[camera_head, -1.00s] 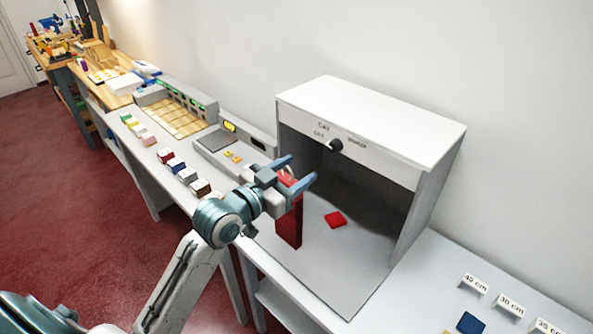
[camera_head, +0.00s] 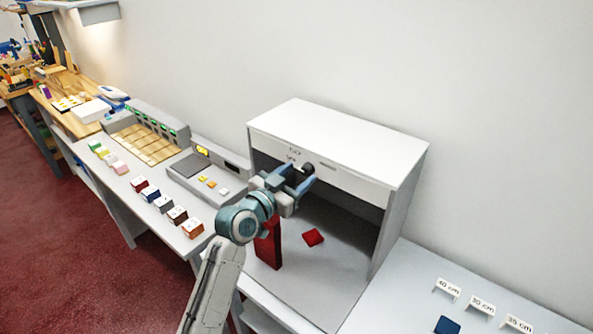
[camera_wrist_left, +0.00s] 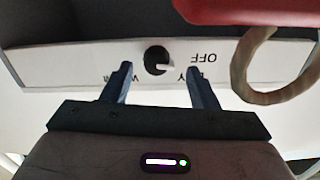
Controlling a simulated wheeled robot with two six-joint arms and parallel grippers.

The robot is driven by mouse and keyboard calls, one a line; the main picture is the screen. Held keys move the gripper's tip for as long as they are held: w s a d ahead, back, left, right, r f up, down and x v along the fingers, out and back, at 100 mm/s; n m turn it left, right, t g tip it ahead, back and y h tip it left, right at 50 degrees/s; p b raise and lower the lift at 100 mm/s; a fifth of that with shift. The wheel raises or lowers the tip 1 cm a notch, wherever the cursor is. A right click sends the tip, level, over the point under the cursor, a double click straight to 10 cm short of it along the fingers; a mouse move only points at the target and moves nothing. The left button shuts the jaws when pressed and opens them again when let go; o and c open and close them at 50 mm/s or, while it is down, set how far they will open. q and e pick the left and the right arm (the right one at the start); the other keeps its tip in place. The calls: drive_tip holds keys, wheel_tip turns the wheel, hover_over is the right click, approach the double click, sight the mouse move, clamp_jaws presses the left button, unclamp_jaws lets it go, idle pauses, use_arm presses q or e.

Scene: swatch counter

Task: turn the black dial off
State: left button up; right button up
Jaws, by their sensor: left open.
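The black dial (camera_head: 307,168) sits on the white front panel of the box-shaped booth, partly behind my left gripper (camera_head: 298,177). In the left wrist view the dial (camera_wrist_left: 157,61) lies beyond and between my two open fingers (camera_wrist_left: 160,86). No contact shows. Its pale pointer is turned toward the right of that picture, where the upside-down OFF label (camera_wrist_left: 204,58) is. Whether it points exactly at OFF or at the label beside it, I cannot tell. My right gripper is not in view.
The white booth (camera_head: 340,136) is open in front. An upright red block (camera_head: 268,250) stands below my gripper, and a red swatch (camera_head: 313,237) lies on the floor inside. A tan ring (camera_wrist_left: 240,70) shows close by at the right of the wrist view.

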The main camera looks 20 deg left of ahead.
use_arm(q)
drive_tip(key=shift+w+d, duration=0.15)
drive_tip(key=shift+w, duration=0.15)
drive_tip(key=c, duration=1)
drive_tip(key=shift+n, duration=0.8)
drive_tip(key=o, duration=1)
